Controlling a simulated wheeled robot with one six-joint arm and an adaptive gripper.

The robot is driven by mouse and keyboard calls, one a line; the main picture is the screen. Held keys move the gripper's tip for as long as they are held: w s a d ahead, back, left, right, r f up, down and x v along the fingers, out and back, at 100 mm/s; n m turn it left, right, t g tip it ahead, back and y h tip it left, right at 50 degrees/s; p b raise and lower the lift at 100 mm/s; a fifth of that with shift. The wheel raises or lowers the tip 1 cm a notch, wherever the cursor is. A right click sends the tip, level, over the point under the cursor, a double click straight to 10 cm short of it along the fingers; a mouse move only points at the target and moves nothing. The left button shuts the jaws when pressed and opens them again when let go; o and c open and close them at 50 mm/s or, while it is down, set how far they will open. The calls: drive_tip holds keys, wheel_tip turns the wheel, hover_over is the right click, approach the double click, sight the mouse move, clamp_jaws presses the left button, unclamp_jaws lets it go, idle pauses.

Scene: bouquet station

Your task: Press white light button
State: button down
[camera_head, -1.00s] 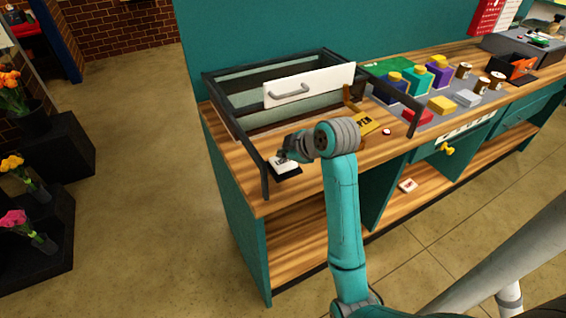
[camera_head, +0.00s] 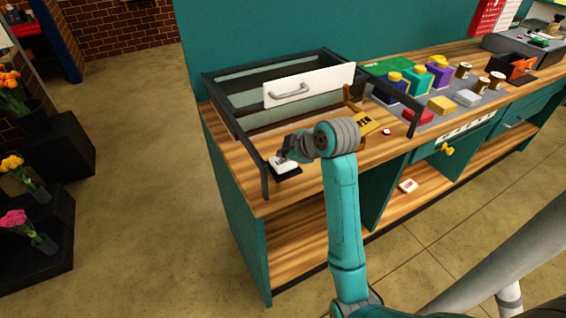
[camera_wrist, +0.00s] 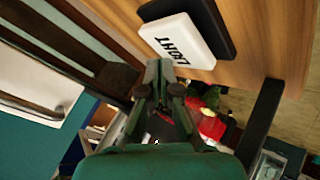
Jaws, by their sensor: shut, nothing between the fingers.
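The white light button (camera_wrist: 178,38) is a white block marked "LIGHT" on a black base (camera_wrist: 218,22), lying on the wooden counter. In the head view the button (camera_head: 281,164) sits at the counter's front left corner, by the black frame. My gripper (camera_wrist: 161,70) is shut and empty, with its tips at the button's near edge beside the lettering. I cannot tell whether they touch it. In the head view my gripper (camera_head: 286,156) is just above the button and partly hides it.
A black frame (camera_head: 265,178) with a white drawer front (camera_head: 308,85) stands around the back and left. Coloured boxes and jars stand farther right on a grey mat (camera_head: 412,116).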

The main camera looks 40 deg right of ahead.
sight(284, 163)
drive_tip(key=shift+f, duration=0.1)
drive_tip(key=shift+f, duration=0.5)
idle(0.7)
idle(0.3)
drive_tip(key=shift+r, duration=0.6)
drive_tip(key=shift+r, duration=0.1)
drive_tip(key=shift+r, duration=2.95)
